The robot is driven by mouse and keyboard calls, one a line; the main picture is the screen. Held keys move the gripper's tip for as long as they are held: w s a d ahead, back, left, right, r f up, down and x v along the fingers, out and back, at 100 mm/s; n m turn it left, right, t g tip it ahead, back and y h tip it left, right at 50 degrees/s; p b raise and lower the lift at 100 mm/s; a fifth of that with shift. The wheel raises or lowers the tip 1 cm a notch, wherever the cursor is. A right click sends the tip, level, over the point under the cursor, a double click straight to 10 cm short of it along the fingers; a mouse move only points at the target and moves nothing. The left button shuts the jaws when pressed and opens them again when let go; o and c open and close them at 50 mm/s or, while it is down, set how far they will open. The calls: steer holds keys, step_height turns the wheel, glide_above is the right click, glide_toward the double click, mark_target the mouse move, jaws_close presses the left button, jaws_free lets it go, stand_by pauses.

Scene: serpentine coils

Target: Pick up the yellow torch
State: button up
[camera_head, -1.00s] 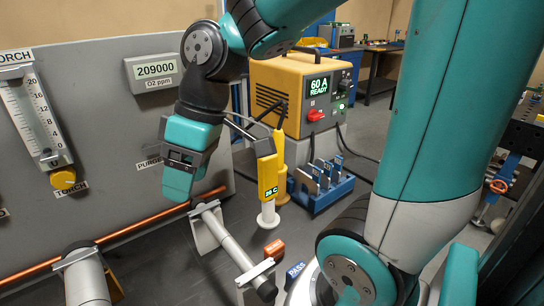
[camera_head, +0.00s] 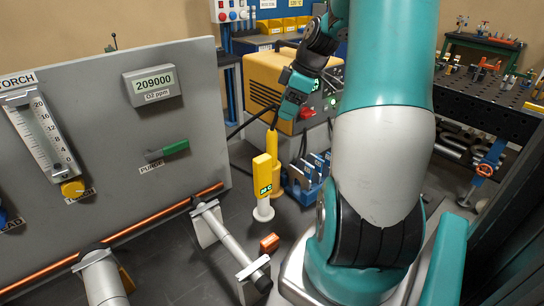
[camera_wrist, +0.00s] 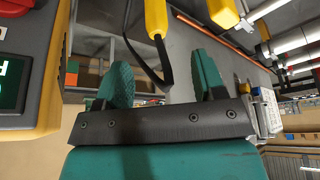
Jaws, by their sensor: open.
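The yellow torch (camera_head: 272,146) stands upright beside the yellow welding machine in the head view, with a thin bent black neck at its top. Its yellow handle (camera_wrist: 155,16) and black neck also show in the wrist view. My gripper (camera_head: 288,110) is just above and right of the torch's top in the head view. In the wrist view my gripper (camera_wrist: 163,68) has its two teal fingers apart, and the black neck shows between them. I cannot tell how deep the neck lies between the fingers. The torch's lower part is partly hidden by a yellow meter.
The yellow meter (camera_head: 262,174) on a white base stands just in front of the torch. A blue rack (camera_head: 308,186) is at its right. The welding machine (camera_head: 272,84) stands behind. A copper pipe (camera_head: 150,228) and clamps lie in front. A grey panel (camera_head: 110,130) stands left.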

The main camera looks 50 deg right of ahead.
mark_target(272, 139)
steer(key=p+x, duration=0.1)
steer(key=x, duration=0.5)
steer(key=shift+f, duration=0.15)
steer(key=shift+d+p+x, duration=0.15)
steer(key=shift+p+x, duration=0.45)
steer(key=shift+x, duration=0.7)
steer(key=shift+d+p+x, duration=0.15)
steer(key=shift+p+x, duration=0.4)
steer(key=shift+x, duration=0.8)
jaws_close()
